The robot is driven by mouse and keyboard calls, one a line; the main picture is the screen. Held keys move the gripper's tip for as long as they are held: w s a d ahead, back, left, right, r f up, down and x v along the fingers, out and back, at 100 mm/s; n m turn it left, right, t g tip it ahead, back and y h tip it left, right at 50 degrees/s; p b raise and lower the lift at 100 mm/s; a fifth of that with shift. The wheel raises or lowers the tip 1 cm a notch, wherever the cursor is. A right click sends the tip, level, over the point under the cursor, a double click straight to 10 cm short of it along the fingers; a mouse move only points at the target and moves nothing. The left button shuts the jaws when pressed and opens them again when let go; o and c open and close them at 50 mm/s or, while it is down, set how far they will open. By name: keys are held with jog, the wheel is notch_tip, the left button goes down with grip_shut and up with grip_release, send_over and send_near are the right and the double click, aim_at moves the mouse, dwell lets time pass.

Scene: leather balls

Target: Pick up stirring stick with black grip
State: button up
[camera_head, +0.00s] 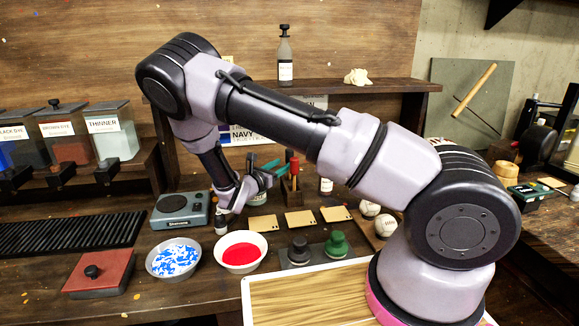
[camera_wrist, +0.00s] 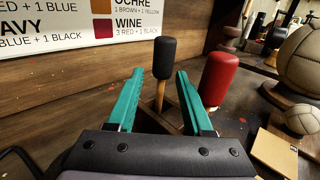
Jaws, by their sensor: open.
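The stirring stick with black grip (camera_wrist: 164,58) stands upright in the wrist view, its wooden shaft (camera_wrist: 160,96) below the grip. My gripper (camera_wrist: 161,78) is open, with a teal finger on each side of the stick in the picture. I cannot tell whether the stick is fully between the fingertips or a little beyond them. A second stick with a red grip (camera_wrist: 217,79) stands just right of the right finger. In the head view my gripper (camera_head: 272,166) is beside the red grip (camera_head: 294,166), above a dark wooden holder (camera_head: 290,190).
A colour-mixing sign (camera_wrist: 75,28) is on the wall behind. Leather balls (camera_wrist: 303,117) and tan leather pieces (camera_wrist: 274,152) lie to the right. Below the arm are a blue-and-white bowl (camera_head: 174,260), a red-filled bowl (camera_head: 241,252) and a grey scale (camera_head: 180,209).

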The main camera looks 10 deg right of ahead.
aim_at(287, 162)
jog(key=x, duration=0.5)
jog(key=shift+s+d, duration=0.1)
jog(key=shift+s, duration=0.05)
grip_shut()
jog(key=shift+r, duration=0.1)
